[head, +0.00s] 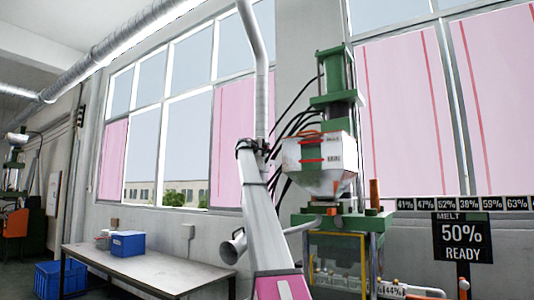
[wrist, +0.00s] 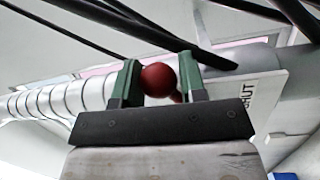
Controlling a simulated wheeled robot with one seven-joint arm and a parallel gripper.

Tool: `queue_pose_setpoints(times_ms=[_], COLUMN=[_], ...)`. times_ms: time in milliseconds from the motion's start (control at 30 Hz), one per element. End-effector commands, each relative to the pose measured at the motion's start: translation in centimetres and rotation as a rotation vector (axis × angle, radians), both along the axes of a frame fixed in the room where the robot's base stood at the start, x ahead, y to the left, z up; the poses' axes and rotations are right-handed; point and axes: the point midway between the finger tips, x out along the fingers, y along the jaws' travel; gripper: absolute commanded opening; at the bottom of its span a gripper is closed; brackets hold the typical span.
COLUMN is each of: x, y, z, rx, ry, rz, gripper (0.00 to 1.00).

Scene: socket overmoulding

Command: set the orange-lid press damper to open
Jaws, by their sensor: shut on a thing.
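The press (head: 335,100) is green, with a white hopper (head: 320,170) under an orange lid (head: 318,134). A pale vertical duct (head: 261,85) stands left of the hopper. My gripper (head: 250,147) is raised beside this duct. In the wrist view, my gripper (wrist: 158,68) has its green fingers on both sides of a red ball knob (wrist: 157,80) and is shut on it. A pale plate lettered SHUT (wrist: 252,97) is to the right of the knob. The rest of the damper handle is mostly hidden behind the knob and fingers.
Black hoses (head: 288,135) run between the duct and the press, close to my gripper. A table (head: 150,264) with a blue box (head: 128,243) stands below left. A sign (head: 462,238) reads MELT 50% READY at the right.

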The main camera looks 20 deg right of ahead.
Motion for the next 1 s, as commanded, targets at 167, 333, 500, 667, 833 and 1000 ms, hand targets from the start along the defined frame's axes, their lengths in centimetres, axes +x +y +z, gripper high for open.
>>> queue_pose_setpoints(times_ms=[167, 333, 500, 667, 833, 1000], x=[0.45, 0.5, 0.51, 0.53, 0.43, 0.32], y=[0.27, 0.33, 0.34, 0.36, 0.29, 0.31], z=[0.71, 0.81, 0.79, 0.79, 0.69, 0.62], rx=[-0.028, -0.034, -0.034, -0.034, -0.034, -0.033], ry=[0.028, 0.038, 0.038, 0.037, 0.04, 0.042], rz=[0.006, 0.007, 0.007, 0.008, 0.005, 0.003], gripper=[0.0, 0.0, 0.0, 0.51, 0.63, 0.63])
